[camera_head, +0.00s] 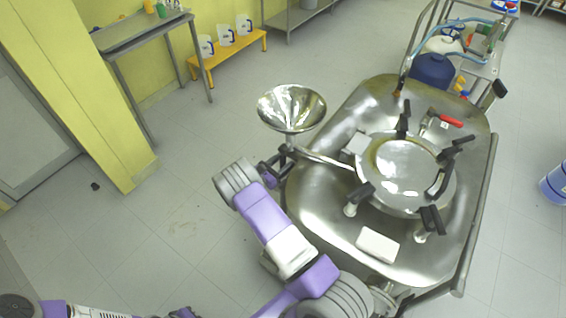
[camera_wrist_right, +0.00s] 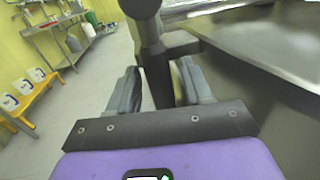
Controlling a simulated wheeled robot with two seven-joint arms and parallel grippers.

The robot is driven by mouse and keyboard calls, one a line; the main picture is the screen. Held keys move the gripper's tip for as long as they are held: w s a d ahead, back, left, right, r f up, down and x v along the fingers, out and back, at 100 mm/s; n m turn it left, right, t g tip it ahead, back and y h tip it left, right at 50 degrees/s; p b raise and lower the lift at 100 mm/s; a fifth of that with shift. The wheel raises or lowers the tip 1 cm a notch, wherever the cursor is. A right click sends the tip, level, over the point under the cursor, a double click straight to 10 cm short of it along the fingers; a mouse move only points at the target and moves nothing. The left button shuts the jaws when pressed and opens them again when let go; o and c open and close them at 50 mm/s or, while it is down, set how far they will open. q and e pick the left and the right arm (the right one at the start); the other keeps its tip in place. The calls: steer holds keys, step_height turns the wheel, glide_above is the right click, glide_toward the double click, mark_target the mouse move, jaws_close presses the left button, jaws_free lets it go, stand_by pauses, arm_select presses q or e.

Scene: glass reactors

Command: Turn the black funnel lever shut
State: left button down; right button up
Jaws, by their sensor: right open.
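The steel funnel (camera_head: 291,106) stands at the left side of the reactor, and a pipe runs from below it to the round lid (camera_head: 405,170). My right gripper (camera_head: 274,168) is just below the funnel. In the right wrist view, my right gripper (camera_wrist_right: 158,88) is open, with one finger on each side of a dark upright bar (camera_wrist_right: 154,62), which appears to be the black funnel lever. The bar's lower end is between or just beyond the fingers; contact cannot be told. In the head view the lever is hard to separate from the dark gripper.
The steel reactor top (camera_head: 330,215) fills the right, with several black clamps, a red-handled valve (camera_head: 449,121) and a white block (camera_head: 377,245). A yellow bench (camera_head: 228,54) with jugs and a steel table (camera_head: 140,32) stand behind.

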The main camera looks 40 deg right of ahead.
steer(key=shift+d, duration=0.25)
steer(key=shift+c, duration=0.2)
jaws_close()
